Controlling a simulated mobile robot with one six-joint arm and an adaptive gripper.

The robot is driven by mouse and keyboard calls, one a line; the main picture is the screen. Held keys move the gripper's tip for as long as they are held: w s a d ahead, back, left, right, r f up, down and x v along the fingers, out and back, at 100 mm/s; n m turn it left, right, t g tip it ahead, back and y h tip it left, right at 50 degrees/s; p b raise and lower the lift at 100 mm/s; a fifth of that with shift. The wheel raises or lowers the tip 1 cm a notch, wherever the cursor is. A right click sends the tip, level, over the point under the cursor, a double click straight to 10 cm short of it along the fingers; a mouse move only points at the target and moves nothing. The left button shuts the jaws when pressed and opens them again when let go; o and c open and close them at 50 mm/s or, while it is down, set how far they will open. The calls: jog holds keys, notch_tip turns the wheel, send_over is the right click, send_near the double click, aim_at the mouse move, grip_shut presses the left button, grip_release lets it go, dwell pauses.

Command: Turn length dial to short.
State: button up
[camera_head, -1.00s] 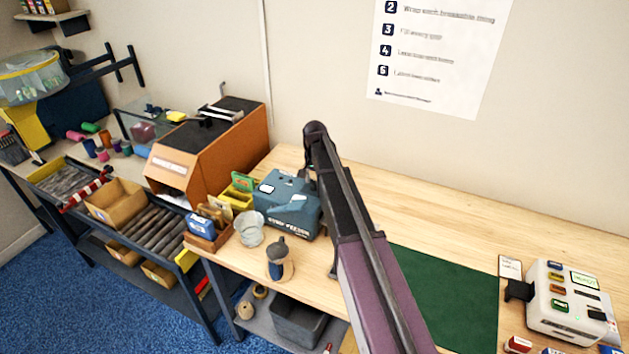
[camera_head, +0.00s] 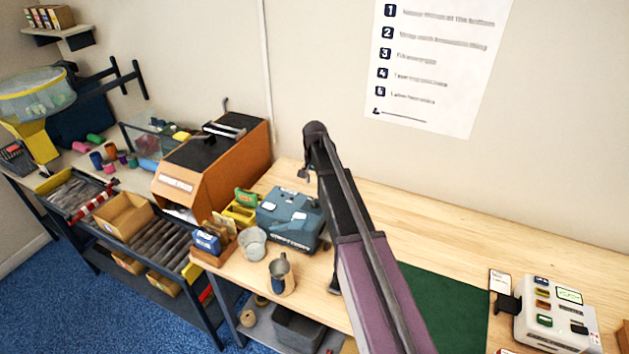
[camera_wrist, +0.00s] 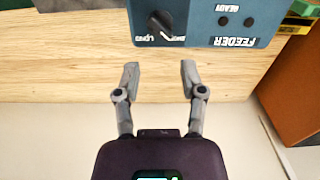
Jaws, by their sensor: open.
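A blue feeder box (camera_head: 286,226) stands on the wooden bench, left of my arm in the head view. In the wrist view the feeder (camera_wrist: 206,40) appears upside down at the top. Its black length dial (camera_wrist: 160,25) has a LONG label below left and a SHORT label below right; I cannot tell for sure which mark the knob points to. My gripper (camera_wrist: 160,68) is open and empty, its fingers apart below the dial with bare wood between. It does not touch the dial. In the head view my arm hides most of the gripper.
A metal mug (camera_head: 281,275) and a clear cup (camera_head: 252,243) stand in front of the feeder. An orange-brown machine (camera_head: 210,165) is at its left. A green mat (camera_head: 445,310) and a white device (camera_head: 560,318) are to the right. Bench behind the feeder is clear.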

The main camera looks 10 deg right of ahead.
jog(key=shift+r+p, duration=2.25)
jog(key=shift+r, duration=0.3)
jog(key=s+f+n+b, duration=0.2)
jog(key=s+f+b, duration=0.3)
jog(key=s, duration=0.5)
jog(key=s+f+n+b, duration=0.2)
jog(key=s+f+b, duration=0.4)
jog(key=s, duration=0.4)
jog(key=s+f+n+b, duration=0.2)
jog(key=s+f+b, duration=0.3)
jog(key=s, duration=0.5)
jog(key=shift+d+f+b, duration=0.3)
jog(key=shift+d+f, duration=0.05)
jog(key=shift+s, duration=0.15)
